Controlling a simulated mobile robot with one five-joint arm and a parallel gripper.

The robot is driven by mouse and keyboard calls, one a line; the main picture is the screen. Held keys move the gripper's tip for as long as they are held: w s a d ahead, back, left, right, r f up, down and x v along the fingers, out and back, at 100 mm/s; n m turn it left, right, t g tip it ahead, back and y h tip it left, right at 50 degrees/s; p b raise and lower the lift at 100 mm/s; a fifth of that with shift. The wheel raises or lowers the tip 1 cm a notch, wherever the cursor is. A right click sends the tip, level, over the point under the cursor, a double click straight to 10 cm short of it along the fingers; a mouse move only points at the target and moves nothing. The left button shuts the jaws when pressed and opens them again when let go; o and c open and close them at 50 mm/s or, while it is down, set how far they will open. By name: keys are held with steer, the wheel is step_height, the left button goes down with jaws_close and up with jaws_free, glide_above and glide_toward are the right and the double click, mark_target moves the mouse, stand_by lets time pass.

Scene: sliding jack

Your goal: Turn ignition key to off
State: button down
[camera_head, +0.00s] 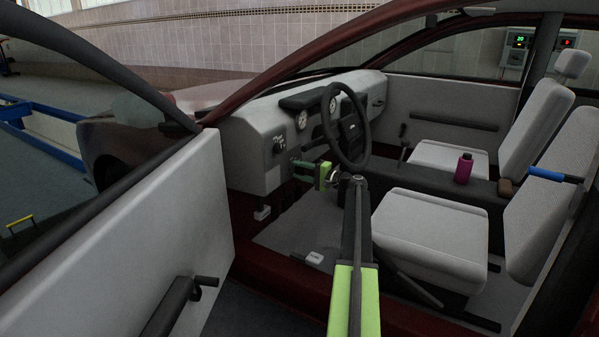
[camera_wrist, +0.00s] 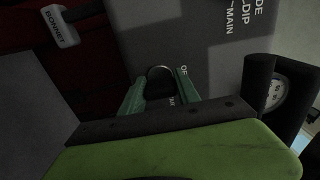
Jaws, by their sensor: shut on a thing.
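The ignition key (camera_wrist: 160,87) has a dark head with a metal ring at its end. In the wrist view it sits between the two green fingers of my gripper (camera_wrist: 161,76), which is shut on it at the grey dashboard. Partly covered lettering, starting "OF", shows beside the right finger. In the head view my gripper (camera_head: 294,162) reaches the dashboard (camera_head: 245,150) left of the steering wheel. The key is too small and too hidden there to make out, and its exact turn position cannot be told.
The black steering wheel (camera_head: 346,125) stands close to the right of my gripper. A dark switch knob (camera_head: 279,145) is just above left. A lever marked BONNET (camera_wrist: 60,27) is near. The open door (camera_head: 150,235) is at left; the front seat (camera_head: 430,235) is right.

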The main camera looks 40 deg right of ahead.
steer(key=c, duration=0.9)
jaws_free()
steer(key=shift+s, duration=0.1)
steer(key=v, duration=1.7)
steer(key=shift+s, duration=0.2)
steer(key=shift+f, duration=0.15)
